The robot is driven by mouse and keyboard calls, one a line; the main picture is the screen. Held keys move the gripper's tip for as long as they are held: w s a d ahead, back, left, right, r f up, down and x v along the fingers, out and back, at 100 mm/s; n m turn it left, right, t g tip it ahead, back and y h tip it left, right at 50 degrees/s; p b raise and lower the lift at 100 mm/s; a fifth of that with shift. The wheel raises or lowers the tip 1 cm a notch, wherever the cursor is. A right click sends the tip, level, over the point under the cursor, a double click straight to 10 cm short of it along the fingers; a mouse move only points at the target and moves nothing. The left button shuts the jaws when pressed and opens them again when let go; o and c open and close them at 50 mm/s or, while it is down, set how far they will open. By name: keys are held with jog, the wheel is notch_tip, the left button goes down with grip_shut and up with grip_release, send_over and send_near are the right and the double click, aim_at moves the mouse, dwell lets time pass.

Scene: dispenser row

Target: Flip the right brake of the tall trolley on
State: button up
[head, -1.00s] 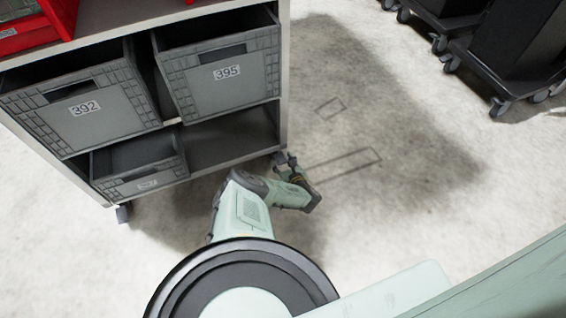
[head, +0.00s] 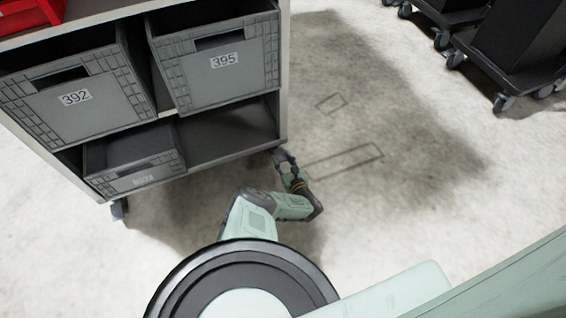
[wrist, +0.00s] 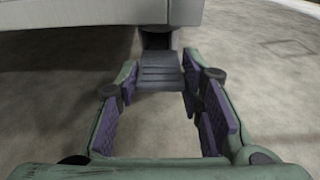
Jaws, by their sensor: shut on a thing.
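The tall trolley (head: 285,70) is a grey shelf unit on casters at the left of the head view. Its lower edge (wrist: 80,20) crosses the top of the wrist view. The right brake (wrist: 160,75) is a dark ridged pedal on the caster under the trolley's near right corner. My gripper (head: 281,156) is low at that corner, near the floor. In the wrist view its purple-padded fingers (wrist: 161,84) stand on both sides of the pedal, shut on it at the tips. In the head view the gripper hides most of the brake.
Grey crates labelled 392 (head: 75,98) and 395 (head: 223,60) sit on the trolley, with a smaller crate (head: 135,178) below. The left caster (head: 119,209) shows at the other corner. Dark carts (head: 510,60) stand at the back right. The floor between is clear.

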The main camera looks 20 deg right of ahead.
jog(key=shift+f+t+b, duration=0.7)
jog(key=shift+f+b, duration=0.05)
jog(key=shift+b, duration=0.15)
jog(key=shift+r, duration=0.1)
jog(key=shift+r+t, duration=0.1)
jog(key=shift+t, duration=0.2)
jog(key=o, duration=1.2)
jog(key=shift+c, duration=0.2)
jog(key=shift+s, duration=0.1)
jog(key=s, duration=1.1)
jog(key=shift+s+d, duration=0.2)
jog(key=shift+s, duration=0.2)
